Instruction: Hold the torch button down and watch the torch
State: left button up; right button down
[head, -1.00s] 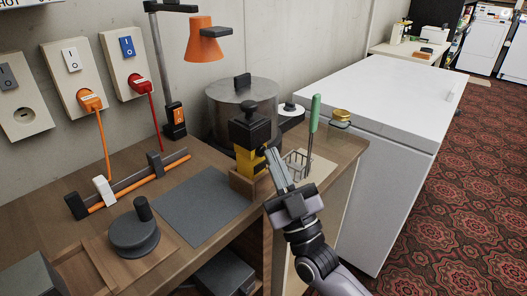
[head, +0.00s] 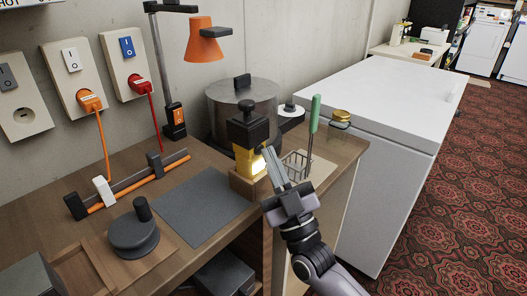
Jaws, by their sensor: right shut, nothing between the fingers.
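The torch (head: 247,130) stands upright in a small wooden holder (head: 243,184) on the wooden bench. It has a black head on top and a yellow body, and the lower body now glows bright. My right gripper (head: 270,154) is shut and empty, with its fingertips at the right side of the yellow body, by the glow. The fingertips seem to touch the torch there; the button itself is hidden behind them. My left gripper is not in view.
A metal pot (head: 222,98) is behind the torch. An orange lamp (head: 205,43) hangs above. A grey mat (head: 198,204) lies at left. A white chest freezer (head: 390,95) is at right.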

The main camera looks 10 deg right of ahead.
jog(key=shift+s, duration=0.1)
jog(key=shift+s+d+p, duration=0.5)
jog(key=shift+s+d, duration=0.1)
jog(key=shift+s, duration=0.1)
jog(key=s+d+p, duration=0.1)
jog(key=s, duration=0.1)
jog(key=s+d+p, duration=0.1)
jog(key=s+d, duration=0.1)
dwell(0.4)
